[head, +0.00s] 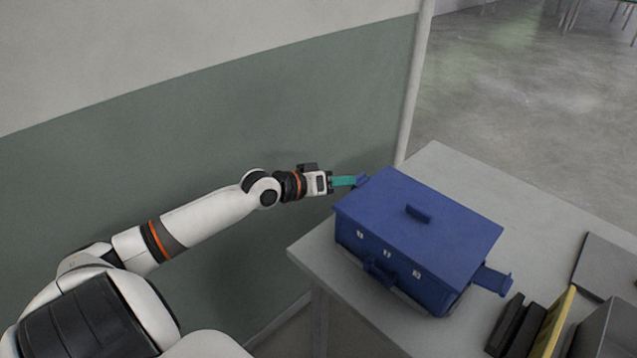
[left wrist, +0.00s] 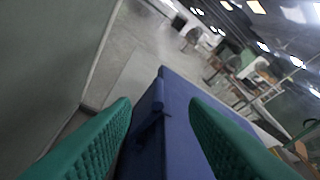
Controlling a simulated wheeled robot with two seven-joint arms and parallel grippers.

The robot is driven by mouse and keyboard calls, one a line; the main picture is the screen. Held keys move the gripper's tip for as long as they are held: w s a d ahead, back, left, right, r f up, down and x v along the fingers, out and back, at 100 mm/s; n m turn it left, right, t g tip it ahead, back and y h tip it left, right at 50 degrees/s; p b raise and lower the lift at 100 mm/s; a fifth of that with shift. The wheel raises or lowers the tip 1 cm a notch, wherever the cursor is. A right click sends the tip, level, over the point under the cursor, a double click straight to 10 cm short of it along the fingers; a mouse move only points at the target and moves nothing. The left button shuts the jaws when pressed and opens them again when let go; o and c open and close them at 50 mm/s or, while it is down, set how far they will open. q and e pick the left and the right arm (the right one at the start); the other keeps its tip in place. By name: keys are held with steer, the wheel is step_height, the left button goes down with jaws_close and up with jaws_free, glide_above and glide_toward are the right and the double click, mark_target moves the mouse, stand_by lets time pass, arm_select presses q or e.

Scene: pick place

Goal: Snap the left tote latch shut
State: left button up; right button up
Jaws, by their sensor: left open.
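The blue tote (head: 445,235) stands on the table with its lid on; its blue wall also shows in the left wrist view (left wrist: 182,115). The left latch (head: 362,180) is a small blue piece at the tote's far left end, partly hidden by my fingers. In the left wrist view a blue latch piece (left wrist: 152,112) stands out from the wall, between my fingers. I cannot tell its exact angle. My left gripper (head: 350,181) has teal fingers and is open, its tips right beside the latch; the fingers also show in the left wrist view (left wrist: 160,115). Contact is unclear.
The right latch (head: 494,280) sticks outward from the tote's right end. A handle (head: 380,273) is on its front. Black and yellow upright items (head: 550,325) and a grey box (head: 608,330) stand at the table's right. Bare table (head: 450,170) lies behind the tote. A wall is at left.

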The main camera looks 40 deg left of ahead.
arm_select(q)
steer(key=v, duration=0.6)
arm_select(e)
steer(key=shift+r, duration=0.1)
arm_select(q)
steer(key=shift+s, duration=0.1)
arm_select(e)
steer(key=shift+d, duration=0.1)
stand_by(0.4)
